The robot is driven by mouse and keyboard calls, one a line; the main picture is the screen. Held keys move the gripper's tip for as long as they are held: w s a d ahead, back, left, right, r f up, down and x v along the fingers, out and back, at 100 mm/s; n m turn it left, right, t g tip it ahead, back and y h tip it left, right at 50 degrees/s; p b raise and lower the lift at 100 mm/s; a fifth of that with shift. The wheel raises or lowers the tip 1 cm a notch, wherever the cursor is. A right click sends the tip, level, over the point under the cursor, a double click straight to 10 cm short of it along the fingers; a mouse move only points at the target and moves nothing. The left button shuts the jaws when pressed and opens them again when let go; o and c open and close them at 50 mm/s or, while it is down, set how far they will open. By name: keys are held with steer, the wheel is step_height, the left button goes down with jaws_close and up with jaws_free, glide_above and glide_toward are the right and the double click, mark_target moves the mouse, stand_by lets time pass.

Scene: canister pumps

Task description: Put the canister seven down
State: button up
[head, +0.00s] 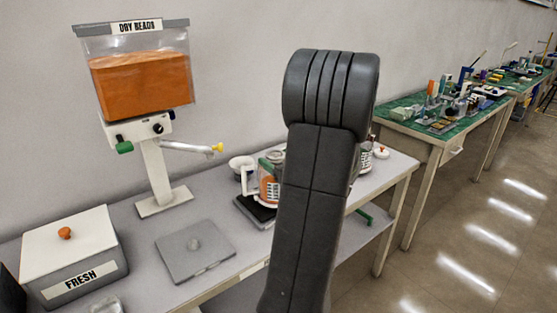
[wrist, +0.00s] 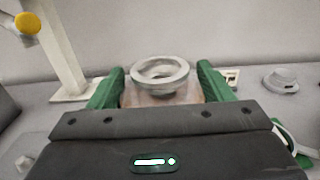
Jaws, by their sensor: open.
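In the wrist view, a clear canister with a pale grey ring-shaped top (wrist: 160,70) stands between the green fingers of my gripper (wrist: 160,90). The fingers are open, one on each side of it; its base is hidden by my gripper's body. In the head view, a canister with orange contents and a label (head: 269,188) is partly hidden behind my arm. It is at a dark pad (head: 254,211) on the table. Its number is too small to read. My gripper is hidden behind my arm in the head view.
A bead dispenser (head: 138,85) with a yellow-tipped spout stands at the left. A jar (head: 366,160) shows right of my arm. A grey lid (wrist: 281,80) lies at the right.

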steer(key=shift+r, duration=0.25)
steer(key=v, duration=1.2)
steer(key=shift+f, duration=0.15)
